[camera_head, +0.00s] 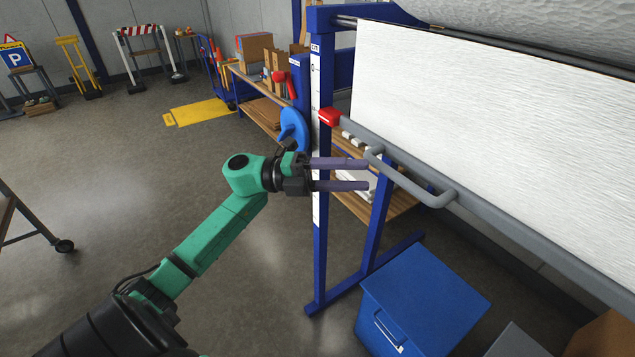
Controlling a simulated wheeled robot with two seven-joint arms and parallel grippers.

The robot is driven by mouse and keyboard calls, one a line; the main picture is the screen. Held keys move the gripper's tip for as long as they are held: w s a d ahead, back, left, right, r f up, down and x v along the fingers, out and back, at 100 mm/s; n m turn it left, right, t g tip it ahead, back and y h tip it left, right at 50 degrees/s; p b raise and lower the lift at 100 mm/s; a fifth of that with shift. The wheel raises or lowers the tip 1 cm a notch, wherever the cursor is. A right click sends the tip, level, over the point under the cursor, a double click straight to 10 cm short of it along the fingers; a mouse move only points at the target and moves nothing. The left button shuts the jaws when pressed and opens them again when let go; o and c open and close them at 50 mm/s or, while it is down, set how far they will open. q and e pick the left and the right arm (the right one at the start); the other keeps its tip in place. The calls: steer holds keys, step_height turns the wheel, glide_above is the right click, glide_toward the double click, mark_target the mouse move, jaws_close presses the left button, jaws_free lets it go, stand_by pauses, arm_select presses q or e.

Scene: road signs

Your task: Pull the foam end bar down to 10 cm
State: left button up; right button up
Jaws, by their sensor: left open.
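The white foam sheet (480,110) hangs from a roll (540,25) on a blue frame. A grey end bar (490,215) runs along its lower edge, with a U-shaped grey handle (412,187) and a red end piece (329,117). A white scale strip (316,80) runs down the blue upright; its numbers are too small to read. My left gripper (369,175) is open and empty. Its two purple fingers point right, across the upright in the picture, with their tips just left of the handle. I cannot tell whether they touch it. My right gripper is not in view.
A blue box (424,300) stands on the floor below the bar. A blue post (376,215) and wooden shelves (262,110) are behind the gripper. A wheeled stand (20,220) is at the left edge. The floor at left is mostly clear.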

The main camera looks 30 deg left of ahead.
arm_select(q)
steer(key=r+b+v, duration=0.1)
steer(key=v, duration=0.6)
steer(key=shift+f+b, duration=0.35)
steer(key=shift+f, duration=0.15)
